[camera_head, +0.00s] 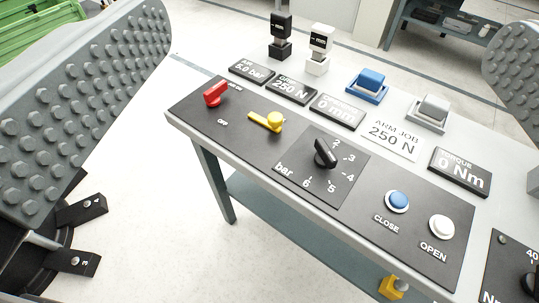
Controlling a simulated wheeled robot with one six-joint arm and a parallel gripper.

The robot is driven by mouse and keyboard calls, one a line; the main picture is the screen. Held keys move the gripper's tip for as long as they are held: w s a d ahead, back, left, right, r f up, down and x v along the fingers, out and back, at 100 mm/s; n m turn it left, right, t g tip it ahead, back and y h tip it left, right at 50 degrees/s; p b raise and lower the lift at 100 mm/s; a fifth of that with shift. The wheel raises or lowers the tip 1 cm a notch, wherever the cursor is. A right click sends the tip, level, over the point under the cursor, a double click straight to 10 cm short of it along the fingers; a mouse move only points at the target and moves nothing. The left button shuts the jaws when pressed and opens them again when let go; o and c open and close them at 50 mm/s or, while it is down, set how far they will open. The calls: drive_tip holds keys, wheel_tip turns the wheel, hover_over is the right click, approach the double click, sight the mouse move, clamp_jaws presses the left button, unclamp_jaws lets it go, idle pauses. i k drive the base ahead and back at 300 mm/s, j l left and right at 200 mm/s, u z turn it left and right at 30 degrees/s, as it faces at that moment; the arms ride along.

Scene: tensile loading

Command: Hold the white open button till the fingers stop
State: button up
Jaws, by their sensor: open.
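The white open button (441,227) is a round cap at the right end of the black control panel (245,150), above the label OPEN. The blue close button (398,201) sits just to its left, above the label CLOSE. My gripper (330,70) is open and empty. Its two studded grey fingers stand at the left and right picture edges, well apart. The panel lies beyond and between them. Neither finger visibly touches a button.
The panel also carries a red lever (215,92), a yellow lever (268,121) and a black bar dial (326,154). Several readouts, a blue block (368,84) and a grey block (433,110) stand behind. A green crate (40,30) is top left. Open floor lies left of the table.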

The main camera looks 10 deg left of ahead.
sight(444, 227)
drive_tip(key=z, duration=1)
